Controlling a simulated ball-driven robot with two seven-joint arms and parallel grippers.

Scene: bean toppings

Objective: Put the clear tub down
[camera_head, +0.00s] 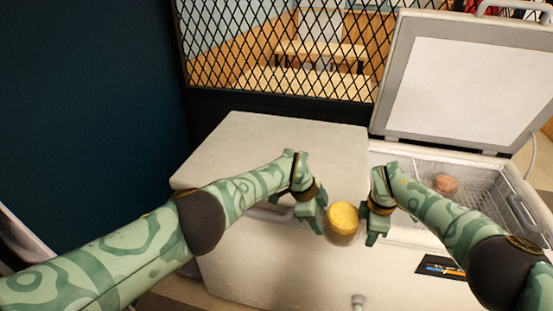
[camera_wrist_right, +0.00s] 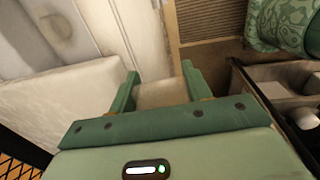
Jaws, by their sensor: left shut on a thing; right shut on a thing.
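The clear tub (camera_head: 342,236), with yellow contents showing at its top, is upright between my two grippers, in front of the freezer. My left gripper (camera_head: 322,214) is shut on the tub from its left side. My right gripper (camera_head: 366,222) is shut on it from the right side. In the right wrist view my right gripper's fingers (camera_wrist_right: 158,88) stand apart with a pale surface between them. The fingertips' contact with the tub is partly hidden in the head view.
A white chest freezer (camera_head: 280,145) stands in front of me, its left lid closed. Its right lid (camera_head: 465,85) is raised, and a wire basket (camera_head: 515,190) and a round brown item (camera_head: 445,183) show inside. Black mesh (camera_head: 280,50) stands behind. The closed lid top is clear.

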